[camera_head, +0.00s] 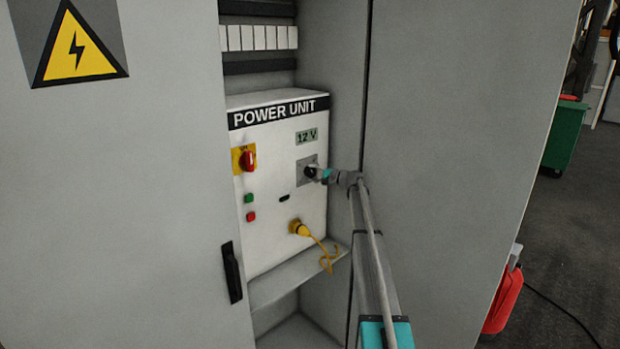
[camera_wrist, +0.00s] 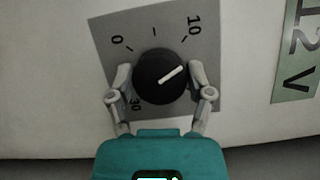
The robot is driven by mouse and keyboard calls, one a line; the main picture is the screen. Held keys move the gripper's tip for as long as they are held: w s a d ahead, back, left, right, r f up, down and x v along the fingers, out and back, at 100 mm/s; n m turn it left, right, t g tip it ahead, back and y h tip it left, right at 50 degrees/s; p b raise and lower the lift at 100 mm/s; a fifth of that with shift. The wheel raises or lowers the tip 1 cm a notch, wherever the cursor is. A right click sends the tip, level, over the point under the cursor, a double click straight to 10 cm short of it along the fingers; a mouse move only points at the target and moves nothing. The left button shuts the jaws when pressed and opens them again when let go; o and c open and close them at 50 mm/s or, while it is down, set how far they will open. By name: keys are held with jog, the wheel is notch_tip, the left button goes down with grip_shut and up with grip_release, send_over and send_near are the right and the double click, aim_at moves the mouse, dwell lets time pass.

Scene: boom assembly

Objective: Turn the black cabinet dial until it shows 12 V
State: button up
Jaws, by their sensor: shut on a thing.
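The black dial (camera_wrist: 160,77) sits on a grey scale plate (camera_wrist: 140,25) marked 0, 10 and 30. Its white pointer line points up and to the right in the wrist view, a little past the 10 mark. My gripper (camera_wrist: 160,82) has one finger on each side of the dial and is shut on it. The display (camera_wrist: 296,50) beside the plate reads 12 V. In the head view the display (camera_head: 307,136) also reads 12 V, above the dial (camera_head: 311,171), which my gripper (camera_head: 318,173) partly covers.
The white power unit (camera_head: 280,225) stands inside the open grey cabinet. It carries a red switch (camera_head: 247,160), green (camera_head: 249,198) and red (camera_head: 251,217) buttons, and a yellow plug (camera_head: 299,228) with a cable. A door with a black handle (camera_head: 231,272) is at left.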

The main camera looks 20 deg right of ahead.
dwell(0.3)
jog(key=o, duration=1.1)
jog(key=shift+a, duration=0.1)
jog(key=shift+o, duration=0.2)
jog(key=shift+w, duration=0.1)
jog(key=shift+f, duration=0.1)
